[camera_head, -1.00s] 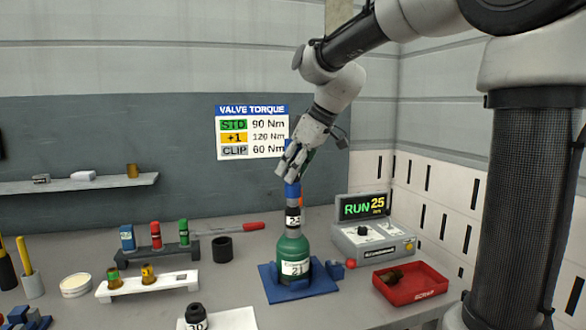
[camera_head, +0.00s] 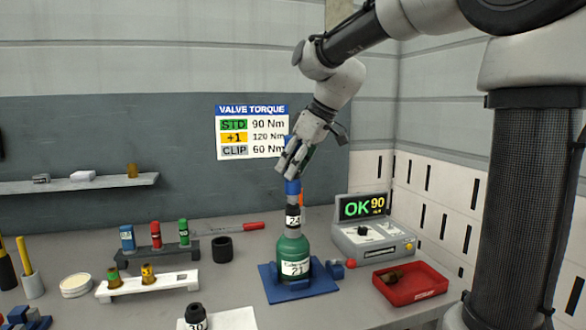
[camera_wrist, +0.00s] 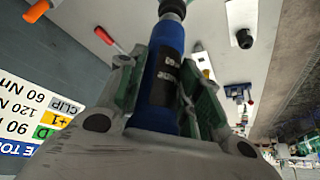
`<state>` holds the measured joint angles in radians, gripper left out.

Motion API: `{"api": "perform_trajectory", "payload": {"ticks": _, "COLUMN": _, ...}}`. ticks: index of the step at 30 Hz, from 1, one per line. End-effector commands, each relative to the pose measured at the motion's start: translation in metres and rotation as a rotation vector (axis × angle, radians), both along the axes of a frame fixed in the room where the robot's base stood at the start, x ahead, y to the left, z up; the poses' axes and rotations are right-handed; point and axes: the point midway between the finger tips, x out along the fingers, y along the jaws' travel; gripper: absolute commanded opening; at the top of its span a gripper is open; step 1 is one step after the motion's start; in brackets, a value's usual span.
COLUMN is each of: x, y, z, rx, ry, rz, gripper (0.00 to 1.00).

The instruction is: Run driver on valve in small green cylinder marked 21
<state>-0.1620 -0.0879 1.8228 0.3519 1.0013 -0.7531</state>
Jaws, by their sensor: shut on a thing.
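The small green cylinder (camera_head: 291,256) stands upright in a blue base on the bench in the head view. Its white label reads 21 or similar. A dark socket piece marked 24 (camera_head: 293,218) sits on top of it, under a grey shaft and the blue driver (camera_head: 292,187). My gripper (camera_head: 290,165) is shut on the driver from above. In the wrist view the blue driver body (camera_wrist: 161,75) lies between my fingers. The controller display (camera_head: 362,207) reads OK 90 in green and yellow. The valve itself is hidden under the socket.
The wall chart (camera_head: 251,133) lists STD 90, +1 120 and CLIP 60 Nm. A red tray (camera_head: 436,289) with a brown piece stands right of the base. A dark rack (camera_head: 210,247) with coloured sockets, a white rack (camera_head: 112,294) and a black cup (camera_head: 222,249) stand left.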

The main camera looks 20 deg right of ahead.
Motion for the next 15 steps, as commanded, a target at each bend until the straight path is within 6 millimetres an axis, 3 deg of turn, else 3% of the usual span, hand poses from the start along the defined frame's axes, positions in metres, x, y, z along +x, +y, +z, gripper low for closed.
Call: {"api": "perform_trajectory", "payload": {"ticks": 15, "x": 0.001, "y": 0.000, "z": 0.044, "rx": 0.001, "ry": -0.006, "rz": 0.000, "gripper": 0.00}}
